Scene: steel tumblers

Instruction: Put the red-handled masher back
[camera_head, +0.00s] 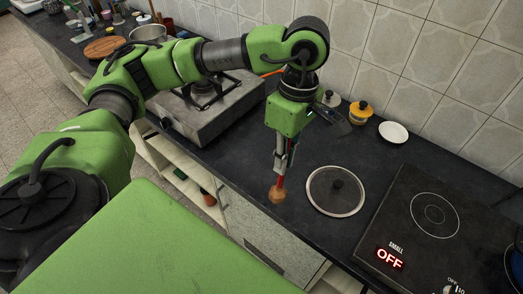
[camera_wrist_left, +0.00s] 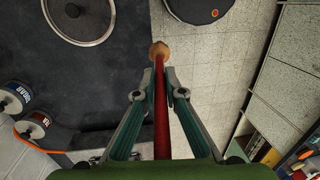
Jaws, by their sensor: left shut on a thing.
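The masher has a red handle (camera_wrist_left: 159,115) and a light wooden end (camera_head: 278,194). My left gripper (camera_head: 284,166) points down and is shut on the red handle. In the left wrist view the handle runs between the two fingers (camera_wrist_left: 159,95), with the wooden end (camera_wrist_left: 160,49) beyond the fingertips. In the head view the masher hangs near the front edge of the dark counter, left of a round lid. I cannot tell whether its wooden end touches the counter. My right gripper is not in view.
The round glass lid (camera_head: 335,191) lies on the counter (camera_head: 235,157). A cooktop (camera_head: 435,235) marked OFF is at right, a gas stove (camera_head: 210,108) at left. A yellow jar (camera_head: 360,111) and white saucer (camera_head: 394,132) stand near the tiled wall. A pot (camera_head: 148,33) is far left.

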